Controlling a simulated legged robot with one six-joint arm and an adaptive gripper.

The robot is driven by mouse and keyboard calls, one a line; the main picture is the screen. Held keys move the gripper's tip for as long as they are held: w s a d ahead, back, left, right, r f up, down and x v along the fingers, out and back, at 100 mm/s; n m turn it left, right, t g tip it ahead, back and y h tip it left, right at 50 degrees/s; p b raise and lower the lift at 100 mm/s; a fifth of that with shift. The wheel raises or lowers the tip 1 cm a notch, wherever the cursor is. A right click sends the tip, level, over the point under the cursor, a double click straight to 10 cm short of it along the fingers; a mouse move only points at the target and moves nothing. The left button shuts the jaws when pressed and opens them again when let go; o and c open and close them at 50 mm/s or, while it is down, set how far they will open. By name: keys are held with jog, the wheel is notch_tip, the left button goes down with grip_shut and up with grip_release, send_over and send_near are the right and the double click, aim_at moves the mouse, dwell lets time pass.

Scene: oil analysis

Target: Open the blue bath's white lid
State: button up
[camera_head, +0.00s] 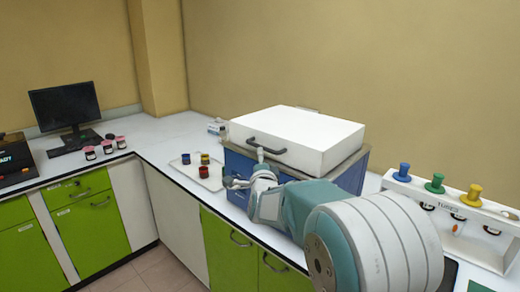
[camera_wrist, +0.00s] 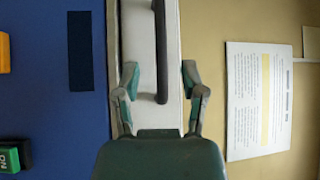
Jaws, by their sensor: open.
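The blue bath (camera_head: 350,178) stands on the worktop with its white lid (camera_head: 305,135) shut flat on top. A dark bar handle (camera_head: 266,146) runs along the lid's front face. In the wrist view the lid's front face (camera_wrist: 140,35) is a white strip beside the blue bath front (camera_wrist: 55,110), and the handle (camera_wrist: 161,50) stands between my fingers. My gripper (camera_wrist: 160,80) is open, with one finger on each side of the handle's end. In the head view my gripper (camera_head: 250,168) is at the lid's front, just below the handle. Contact with the handle cannot be told.
A white tray (camera_head: 213,181) with small coloured-lid jars lies left of the bath. A white rack (camera_head: 410,190) with coloured knobs stands to the right. A monitor (camera_head: 65,107) and several jars are on the left worktop. The wall is behind the bath.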

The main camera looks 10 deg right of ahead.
aim_at(265, 149)
jog(key=w, duration=0.1)
jog(key=w+d, duration=0.2)
jog(key=w, duration=0.1)
jog(key=shift+r, duration=0.25)
jog(key=shift+w+d+r, duration=0.1)
jog(key=shift+w, duration=0.7)
jog(key=shift+a, duration=0.4)
jog(key=shift+c, duration=0.9)
jog(key=c, duration=0.5)
jog(key=shift+d, duration=0.2)
grip_shut()
